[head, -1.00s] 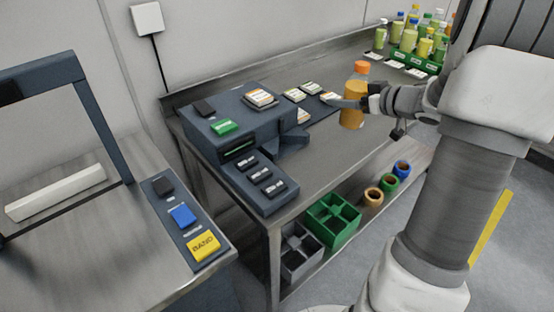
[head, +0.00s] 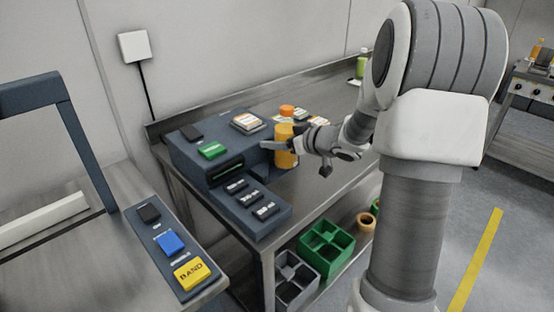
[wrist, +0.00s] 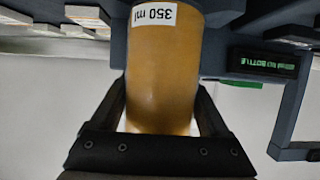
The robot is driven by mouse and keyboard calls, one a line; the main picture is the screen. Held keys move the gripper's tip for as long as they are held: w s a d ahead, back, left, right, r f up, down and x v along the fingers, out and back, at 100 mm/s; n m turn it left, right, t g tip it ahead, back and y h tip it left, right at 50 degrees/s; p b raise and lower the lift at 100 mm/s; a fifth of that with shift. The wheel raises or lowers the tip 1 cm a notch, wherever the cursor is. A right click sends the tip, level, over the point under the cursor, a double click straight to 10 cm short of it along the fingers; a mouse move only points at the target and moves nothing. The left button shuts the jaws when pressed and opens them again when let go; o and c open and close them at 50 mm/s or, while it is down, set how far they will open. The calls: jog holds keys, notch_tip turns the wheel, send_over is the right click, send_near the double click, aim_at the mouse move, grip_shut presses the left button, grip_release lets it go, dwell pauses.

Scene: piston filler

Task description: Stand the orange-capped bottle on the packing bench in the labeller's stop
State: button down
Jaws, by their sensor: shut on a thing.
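My gripper (head: 288,147) is shut on the orange-capped bottle (head: 285,157), an upright amber bottle. It holds the bottle at the right side of the dark blue labeller (head: 190,150), where the stop is. In the wrist view the bottle (wrist: 162,75) stands between both fingers with a white "350 ml" label. Dark labeller parts (wrist: 222,42) lie beyond it on both sides. The stop is mostly hidden behind the bottle and hand. I cannot tell whether the bottle's base touches the surface there.
The labeller has a green button (head: 212,151), a black one and a lit display (wrist: 268,62). Label cards (head: 318,117) lie on the bench behind the bottle. Green (head: 326,246) and grey crates sit on the lower shelf. A banding machine's panel (head: 172,243) is at left.

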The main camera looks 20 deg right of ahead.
jog(key=shift+w+a+f+b, duration=0.1)
jog(key=shift+f+b, duration=0.45)
jog(key=shift+f, duration=0.5)
jog(key=shift+w+a+f+b, duration=0.1)
jog(key=shift+f+b, duration=0.4)
jog(key=shift+f, duration=0.55)
jog(key=shift+f, duration=0.1)
grip_release()
jog(key=shift+s+f, duration=0.1)
jog(key=shift+r, duration=0.25)
jog(key=p+v, duration=0.3)
jog(key=v, duration=0.9)
jog(key=shift+f, duration=0.15)
